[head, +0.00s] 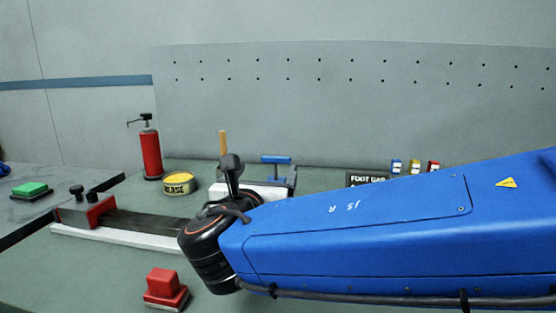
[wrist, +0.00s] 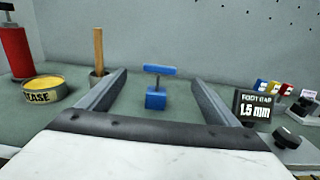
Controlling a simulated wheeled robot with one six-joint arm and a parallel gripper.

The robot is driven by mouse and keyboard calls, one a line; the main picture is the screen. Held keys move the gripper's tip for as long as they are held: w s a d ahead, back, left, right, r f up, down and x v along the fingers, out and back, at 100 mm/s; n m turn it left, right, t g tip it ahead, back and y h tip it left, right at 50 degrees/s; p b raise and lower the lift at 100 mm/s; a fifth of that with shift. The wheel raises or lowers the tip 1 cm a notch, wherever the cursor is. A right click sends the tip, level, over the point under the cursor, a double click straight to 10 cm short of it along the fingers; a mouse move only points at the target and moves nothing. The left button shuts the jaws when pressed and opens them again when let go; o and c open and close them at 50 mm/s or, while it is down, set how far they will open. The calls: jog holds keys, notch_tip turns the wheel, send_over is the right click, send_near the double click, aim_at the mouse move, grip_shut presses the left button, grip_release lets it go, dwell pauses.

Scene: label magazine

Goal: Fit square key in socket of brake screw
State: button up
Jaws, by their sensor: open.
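A blue T-handled key (wrist: 158,71) stands upright in a small blue block (wrist: 155,99) on the bench; its handle also shows in the head view (head: 276,160). My gripper (wrist: 159,78) is open and empty. Its two grey fingers point away over the bench, and the key appears between them in the wrist view, beyond the palm. In the head view my gripper (head: 264,178) is partly hidden by my wrist. I cannot make out the brake screw or its socket in either view; the key's lower end is hidden.
A yellow grease tin (head: 178,184) and red canister (head: 152,152) stand left. A wooden handle (wrist: 98,50) rises from a cup. A foot gap display (wrist: 256,106) reads 1.5 mm at right. A red-ended rail assembly (head: 85,212) and red button (head: 165,288) lie in front.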

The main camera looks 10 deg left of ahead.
aim_at(274, 156)
jog(key=w, duration=1.1)
jog(key=shift+w+a, duration=0.2)
jog(key=shift+a, duration=0.1)
jog(key=shift+w+a+f, duration=0.1)
jog(key=shift+w+f, duration=0.15)
jog(key=shift+w, duration=1.1)
jog(key=shift+w+f, duration=0.2)
jog(key=shift+w, duration=1.1)
jog(key=c, duration=1.1)
